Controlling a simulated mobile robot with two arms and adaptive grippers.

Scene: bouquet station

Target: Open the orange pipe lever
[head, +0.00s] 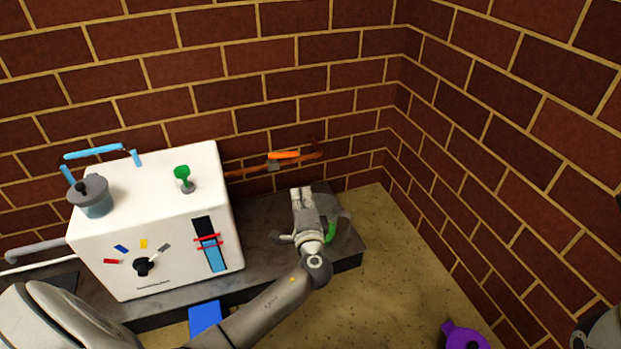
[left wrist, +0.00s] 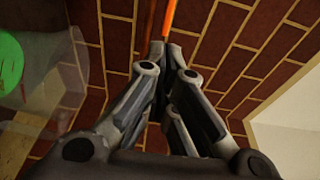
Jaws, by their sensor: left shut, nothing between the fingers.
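The orange lever (head: 284,155) sits on a copper-brown pipe (head: 248,171) that runs along the brick wall. The lever lies roughly in line with the pipe. My left gripper (head: 301,190) is over the dark counter, in front of and a little below the lever in the head view. Its fingers are shut with nothing between them. In the left wrist view, the fingertips (left wrist: 160,48) point at the wall, and the orange lever (left wrist: 169,18) shows just beyond them. I cannot tell whether they touch it. My right gripper is not in view.
A white machine (head: 150,225) with a grey-blue pot (head: 95,205) and a green knob (head: 182,172) stands left on the dark counter (head: 262,225). A clear container with a green part (head: 331,230) is right beside my gripper. A purple object (head: 465,338) is lower right.

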